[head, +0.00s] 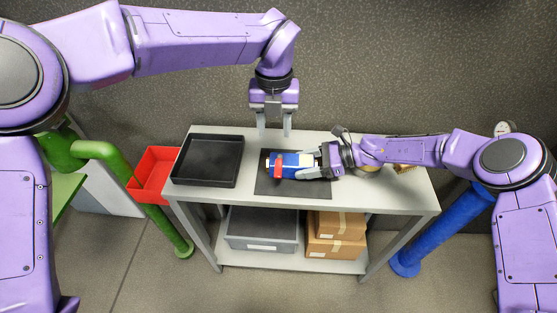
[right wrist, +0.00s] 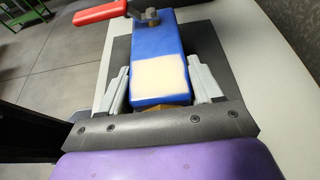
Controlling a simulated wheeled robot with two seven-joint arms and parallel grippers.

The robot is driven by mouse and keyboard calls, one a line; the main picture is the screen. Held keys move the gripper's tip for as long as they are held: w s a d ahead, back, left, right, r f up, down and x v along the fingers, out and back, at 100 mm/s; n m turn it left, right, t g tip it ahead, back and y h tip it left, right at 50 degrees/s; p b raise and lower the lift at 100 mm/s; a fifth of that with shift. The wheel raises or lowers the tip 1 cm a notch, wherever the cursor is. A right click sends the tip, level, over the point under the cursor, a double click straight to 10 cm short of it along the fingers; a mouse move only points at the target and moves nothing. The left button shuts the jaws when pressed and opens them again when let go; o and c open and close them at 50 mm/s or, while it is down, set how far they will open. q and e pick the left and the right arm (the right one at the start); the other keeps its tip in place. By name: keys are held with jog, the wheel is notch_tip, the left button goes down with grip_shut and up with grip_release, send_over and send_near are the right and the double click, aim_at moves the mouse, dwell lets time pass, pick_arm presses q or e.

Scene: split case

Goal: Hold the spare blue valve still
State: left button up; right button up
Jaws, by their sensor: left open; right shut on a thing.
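The blue valve (head: 291,162) has a red handle (head: 278,167) and a pale patch, and it is at the dark mat (head: 262,187) on the bench. In the right wrist view the blue valve (right wrist: 149,42) lies between the two fingers, its pale patch facing the camera and its red handle (right wrist: 99,13) at the far end. My right gripper (head: 320,160) is shut on the end of the valve, reaching in from the right. My left gripper (head: 274,133) is open and empty, pointing down behind the valve and apart from it. The valve's underside is hidden.
A black tray (head: 240,165) sits on the bench (head: 350,200) at left. A red bin (head: 145,190) is beside the bench's left end. A grey bin (head: 262,242) and cardboard boxes (head: 335,247) are on the lower shelf. Green and blue pipes (head: 440,237) stand at the sides.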

aim_at(279, 167)
pick_arm(q)
jog(key=f, duration=0.7)
jog(key=d+f, duration=0.1)
jog(key=f, duration=0.3)
jog(key=shift+s+f, duration=0.25)
jog(key=shift+f, duration=0.1)
grip_shut()
